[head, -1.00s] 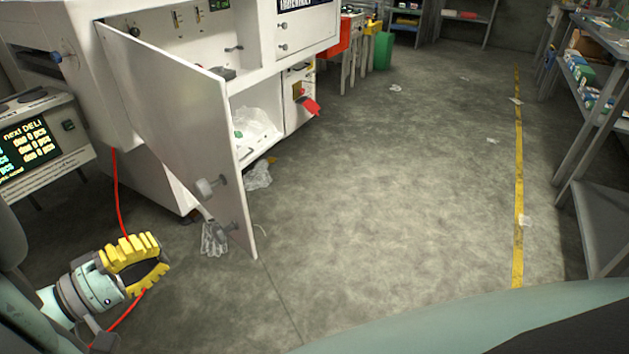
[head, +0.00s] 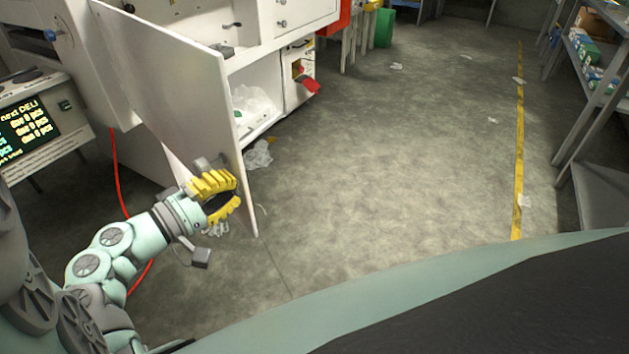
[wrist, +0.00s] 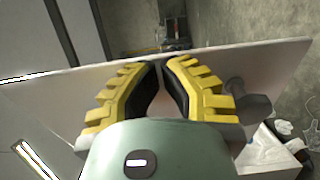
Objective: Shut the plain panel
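The plain panel (head: 165,85) is a large white cabinet door. It stands swung open from the white machine, with its free edge toward me. Its inner cavity shows beyond that edge. My gripper (head: 238,190), with yellow ribbed fingers, is in front of the panel's lower free corner and hides part of its handle. In the wrist view the panel (wrist: 285,62) crosses behind the fingers, and a grey handle (wrist: 236,88) is right of them. The fingertips (wrist: 162,64) nearly meet with nothing seen between them. I cannot tell whether they touch the panel.
The machine's open compartment (head: 268,128) holds a clear plastic bag. Another crumpled bag (head: 258,155) lies on the floor beside it. A red cable (head: 116,180) hangs at left near a display unit (head: 30,128).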

